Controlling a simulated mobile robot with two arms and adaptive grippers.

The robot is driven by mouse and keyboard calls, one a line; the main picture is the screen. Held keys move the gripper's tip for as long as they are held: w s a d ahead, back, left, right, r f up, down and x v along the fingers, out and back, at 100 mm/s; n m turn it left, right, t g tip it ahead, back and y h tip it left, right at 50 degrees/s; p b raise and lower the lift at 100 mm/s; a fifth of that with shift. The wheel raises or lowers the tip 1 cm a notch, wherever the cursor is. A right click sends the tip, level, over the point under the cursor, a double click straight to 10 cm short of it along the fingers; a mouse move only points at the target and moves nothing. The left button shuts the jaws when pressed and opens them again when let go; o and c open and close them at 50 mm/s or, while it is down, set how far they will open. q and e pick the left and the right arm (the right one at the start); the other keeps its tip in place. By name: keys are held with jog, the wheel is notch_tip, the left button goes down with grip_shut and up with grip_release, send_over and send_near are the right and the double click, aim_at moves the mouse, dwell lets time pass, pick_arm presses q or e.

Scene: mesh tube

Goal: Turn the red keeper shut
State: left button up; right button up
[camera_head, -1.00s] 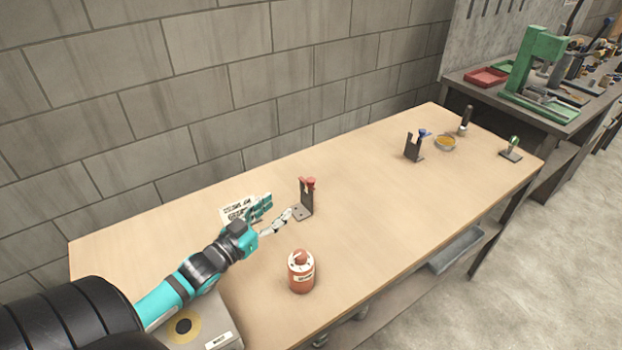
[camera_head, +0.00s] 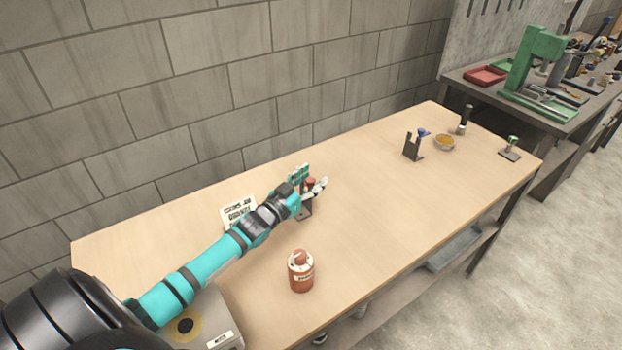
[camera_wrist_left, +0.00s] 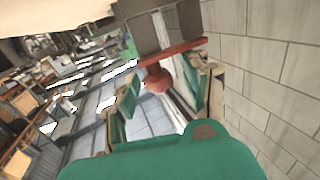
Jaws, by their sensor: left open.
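The red keeper (camera_head: 310,183) sits on top of a dark metal bracket (camera_head: 305,209) standing on the wooden table. My left gripper (camera_head: 312,180) has reached the bracket, and its open fingers lie on either side of the keeper. In the left wrist view the keeper shows as a red bar with a round red knob (camera_wrist_left: 158,79), and the knob lies between my open fingers (camera_wrist_left: 155,95). The bracket's dark plate (camera_wrist_left: 160,25) rises beyond it. I cannot tell whether a finger touches the knob. My right gripper is not in view.
A second bracket with a blue knob (camera_head: 412,147), a dish (camera_head: 444,142) and a dark-handled tool (camera_head: 465,120) stand at the far right. The table between is clear.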

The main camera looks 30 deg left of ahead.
pick_arm(q)
grip_shut()
jog(key=shift+w, duration=0.1)
jog(key=shift+f, duration=0.15)
jog(key=shift+d+f+m+h, duration=0.15)
jog(key=shift+m+h, duration=0.25)
jog(key=shift+h, duration=0.2)
jog(key=c, duration=0.8)
grip_release()
jog(key=o, duration=0.7)
jog(key=shift+s+a+r, duration=0.2)
jog(key=shift+s+r, duration=0.05)
jog(key=shift+s, duration=0.1)
jog(key=shift+o, duration=0.5)
jog(key=shift+w, duration=0.15)
jog(key=shift+w, duration=0.1)
